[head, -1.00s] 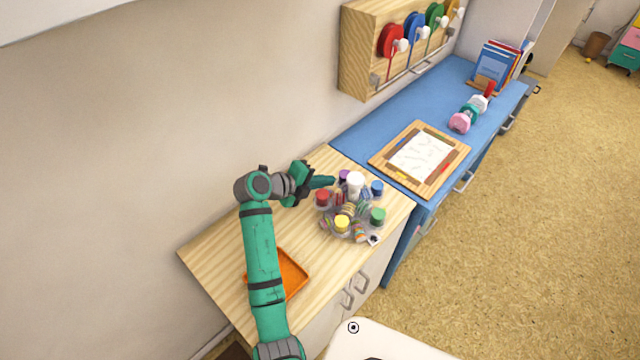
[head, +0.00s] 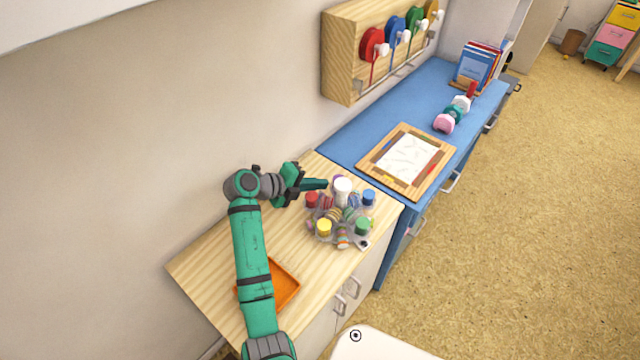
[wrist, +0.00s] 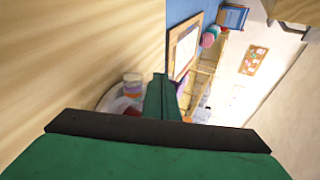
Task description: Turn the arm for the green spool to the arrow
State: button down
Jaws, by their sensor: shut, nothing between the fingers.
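A clear round carousel (head: 339,240) stands on the wooden counter in the head view, holding striped spools. It has a white central knob (head: 342,187) and red (head: 311,198), yellow (head: 324,226), blue (head: 368,196) and green (head: 362,225) caps. A purple cap is mostly hidden behind the knob. A small dark-and-white mark, perhaps the arrow, is at its front right edge; its shape is too small to read. My gripper (head: 324,183) is shut and empty, its tip at the carousel's back left, near the knob and red cap; contact is unclear. The wrist view shows the gripper (wrist: 162,95) beside part of the carousel.
An orange tray (head: 284,289) lies on the counter's near part. A framed paper board (head: 380,167) rests on the blue counter (head: 395,105). A wall box (head: 338,62) holds red, blue, green and yellow reels. Bare wood lies left of the carousel.

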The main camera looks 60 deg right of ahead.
jog(key=v, duration=1)
jog(key=shift+w+a+r, duration=0.15)
jog(key=shift+a+r, duration=0.05)
jog(key=shift+a, duration=0.15)
